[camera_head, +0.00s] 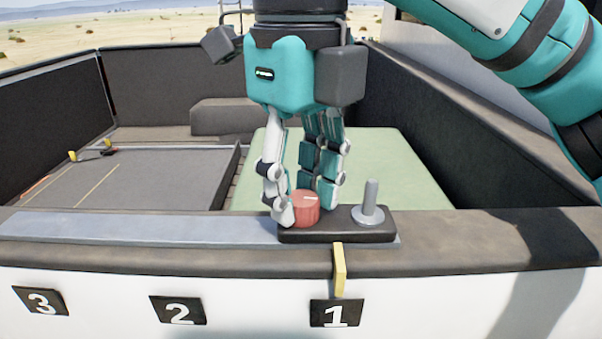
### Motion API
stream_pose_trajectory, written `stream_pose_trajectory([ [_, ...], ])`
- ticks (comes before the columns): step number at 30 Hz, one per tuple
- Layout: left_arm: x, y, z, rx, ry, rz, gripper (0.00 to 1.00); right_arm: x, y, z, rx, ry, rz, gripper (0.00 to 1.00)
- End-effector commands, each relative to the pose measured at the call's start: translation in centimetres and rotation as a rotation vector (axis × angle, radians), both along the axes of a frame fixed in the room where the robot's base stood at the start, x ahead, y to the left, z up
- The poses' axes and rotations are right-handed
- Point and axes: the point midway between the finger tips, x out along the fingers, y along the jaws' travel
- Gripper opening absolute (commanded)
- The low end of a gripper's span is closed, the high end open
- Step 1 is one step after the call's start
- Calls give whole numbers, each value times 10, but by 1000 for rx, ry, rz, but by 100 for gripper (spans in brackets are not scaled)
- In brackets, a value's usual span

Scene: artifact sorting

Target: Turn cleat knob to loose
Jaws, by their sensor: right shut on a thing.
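The red cleat knob (306,209) sits on a dark base (337,235) on the front rail. A white mark shows on the knob's top. My right gripper (304,207) points down from above and is shut on the knob, with a white finger at its left side and teal fingers behind and to the right. The fingers hide part of the knob's left and back. A grey metal post (370,205) with a round foot stands on the same base, right of the knob. My left gripper is not in view.
A yellow tab (339,270) hangs below the base, above a plate marked 1 (336,313). Plates marked 2 (178,310) and 3 (41,301) lie to the left. Behind the rail are a green panel (415,180) and a grey mat (130,185). Dark walls enclose the area.

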Motion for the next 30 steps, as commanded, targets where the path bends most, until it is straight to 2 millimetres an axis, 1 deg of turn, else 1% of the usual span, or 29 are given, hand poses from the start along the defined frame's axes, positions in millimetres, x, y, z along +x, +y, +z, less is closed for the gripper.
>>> stream_pose_trajectory([
  [3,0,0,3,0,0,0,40,0,0,0,0,1,65,0],
  [10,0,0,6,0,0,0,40,0,0,0,-1,1,144,0],
  [27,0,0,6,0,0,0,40,0,0,0,-1,1,171,0],
  [28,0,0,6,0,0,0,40,0,0,0,-1,1,171,34],
  [30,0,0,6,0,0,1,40,0,0,0,-1,1,170,44],
])
